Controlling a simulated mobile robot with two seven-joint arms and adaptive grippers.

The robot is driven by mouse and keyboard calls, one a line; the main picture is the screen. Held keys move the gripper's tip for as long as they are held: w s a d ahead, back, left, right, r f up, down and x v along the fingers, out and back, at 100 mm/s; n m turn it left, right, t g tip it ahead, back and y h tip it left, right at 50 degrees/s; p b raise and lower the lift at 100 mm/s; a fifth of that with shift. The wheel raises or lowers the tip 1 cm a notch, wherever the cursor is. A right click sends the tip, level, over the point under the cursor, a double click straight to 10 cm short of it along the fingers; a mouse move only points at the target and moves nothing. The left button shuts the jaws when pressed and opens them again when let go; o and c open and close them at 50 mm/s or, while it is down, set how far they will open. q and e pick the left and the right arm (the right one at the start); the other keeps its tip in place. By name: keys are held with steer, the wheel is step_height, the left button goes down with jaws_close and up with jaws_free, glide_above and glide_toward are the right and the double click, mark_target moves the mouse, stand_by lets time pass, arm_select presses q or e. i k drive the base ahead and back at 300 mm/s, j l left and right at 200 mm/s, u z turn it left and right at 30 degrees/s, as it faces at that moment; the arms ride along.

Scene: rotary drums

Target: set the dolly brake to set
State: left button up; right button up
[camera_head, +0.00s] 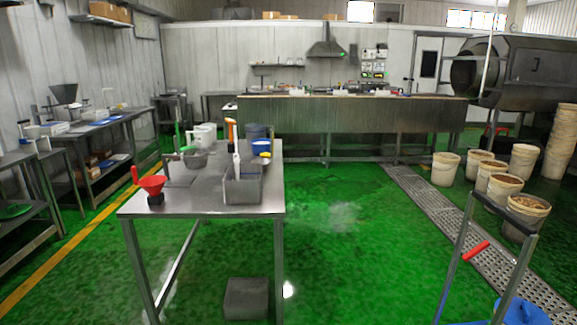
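What looks like the dolly stands at the lower right, with an upright metal frame (512,275) topped by a black bar. A red grip (476,250) on a metal rod sits at the frame's left side, angled up to the right. It may be the brake lever; I cannot read its setting. A blue part (520,312) shows at the frame's foot, cut off by the picture's bottom edge. Neither of my grippers is in view.
Several buckets (498,188) stand at right beside a floor grate (440,215). Green floor between table and dolly is clear.

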mark_target(486, 243)
steer(key=z, duration=1.25)
